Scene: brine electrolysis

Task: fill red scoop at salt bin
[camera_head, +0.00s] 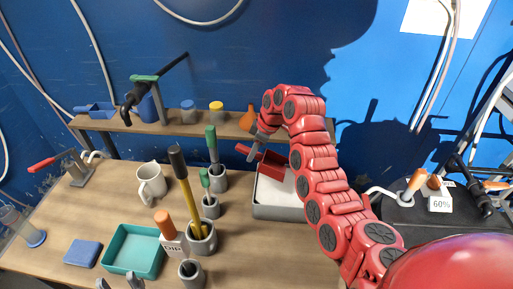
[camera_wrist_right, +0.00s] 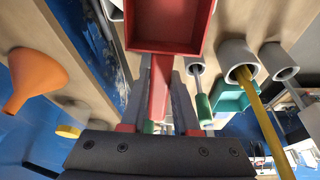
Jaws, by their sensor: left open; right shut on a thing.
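The red scoop (camera_head: 273,164) is over the grey salt bin (camera_head: 290,213), which holds white salt (camera_head: 277,194). My right gripper (camera_head: 254,148) is shut on the scoop's handle, above the bin's back left side. In the right wrist view the scoop (camera_wrist_right: 170,28) shows a plain red inside with no salt visible, and its handle lies between the fingers of my right gripper (camera_wrist_right: 160,95). I cannot tell whether the scoop touches the salt. Only the fingertips of my left gripper (camera_head: 119,283) show at the bottom edge, apart and empty.
Grey holders with a green-handled tool (camera_head: 211,140) and a yellow-shafted tool (camera_head: 187,190) stand just left of the bin. A teal tray (camera_head: 133,250) and a white mug (camera_head: 151,181) are farther left. An orange funnel (camera_wrist_right: 32,82) is on the shelf behind.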

